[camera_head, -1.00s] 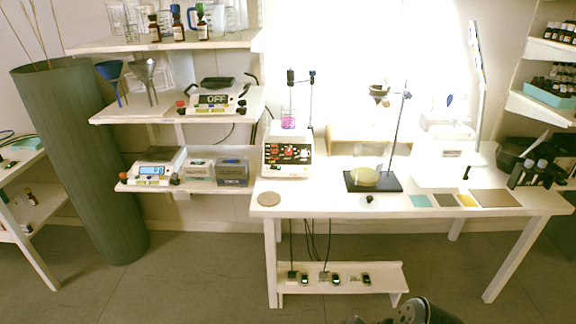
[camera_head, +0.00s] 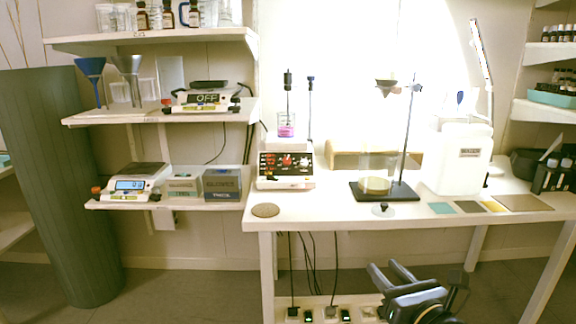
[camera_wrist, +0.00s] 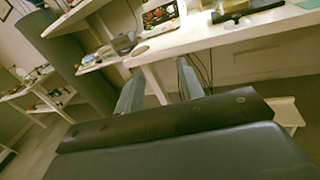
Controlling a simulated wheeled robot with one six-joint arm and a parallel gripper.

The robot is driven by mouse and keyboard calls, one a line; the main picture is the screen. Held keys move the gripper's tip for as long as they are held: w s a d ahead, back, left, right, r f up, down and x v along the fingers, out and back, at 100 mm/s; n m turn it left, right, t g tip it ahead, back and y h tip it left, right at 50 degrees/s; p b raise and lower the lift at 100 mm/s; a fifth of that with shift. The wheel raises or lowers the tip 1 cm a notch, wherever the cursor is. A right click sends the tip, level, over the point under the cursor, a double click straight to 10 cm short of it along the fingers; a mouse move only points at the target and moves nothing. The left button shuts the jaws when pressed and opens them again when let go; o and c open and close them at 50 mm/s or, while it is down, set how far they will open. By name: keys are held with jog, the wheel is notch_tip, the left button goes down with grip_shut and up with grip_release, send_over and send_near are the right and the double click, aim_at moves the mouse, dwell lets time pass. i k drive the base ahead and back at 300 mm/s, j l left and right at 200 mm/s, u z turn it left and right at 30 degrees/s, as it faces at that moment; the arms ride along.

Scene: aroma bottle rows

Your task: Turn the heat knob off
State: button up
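A white hotplate stirrer (camera_head: 286,165) stands at the left end of the white table, with a dark front panel of red and black knobs (camera_head: 287,161). Which knob is for heat is too small to tell. A beaker of pink liquid (camera_head: 286,128) stands on its top plate. The stirrer also shows at the top of the wrist view (camera_wrist: 160,14). My gripper (camera_head: 388,271) is in front of the table, below its top and to the right of the stirrer. Its two fingers are apart with nothing between them, also in the wrist view (camera_wrist: 158,80).
A cork-coloured disc (camera_head: 265,210) lies on the table in front of the stirrer. A stand on a black base (camera_head: 408,192) and a white jug (camera_head: 462,160) are to the right. Shelves with scales (camera_head: 135,184) and boxes are at the left. The table's front edge (camera_head: 340,225) lies near my gripper.

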aim_at(286, 160)
jog(key=i+j+z, duration=0.1)
jog(key=i+j, duration=0.15)
jog(key=i+j+z, duration=0.1)
jog(key=j, duration=0.25)
jog(key=i+j+z, duration=0.1)
jog(key=i+j, duration=0.2)
jog(key=i+j+z, duration=0.1)
jog(key=i+j, duration=0.15)
jog(key=i+j+z, duration=0.1)
jog(key=j, duration=0.35)
jog(key=i+j+z, duration=0.1)
jog(key=i+j, duration=0.15)
jog(key=i+j+z, duration=0.1)
jog(key=j, duration=0.4)
jog(key=i, duration=0.05)
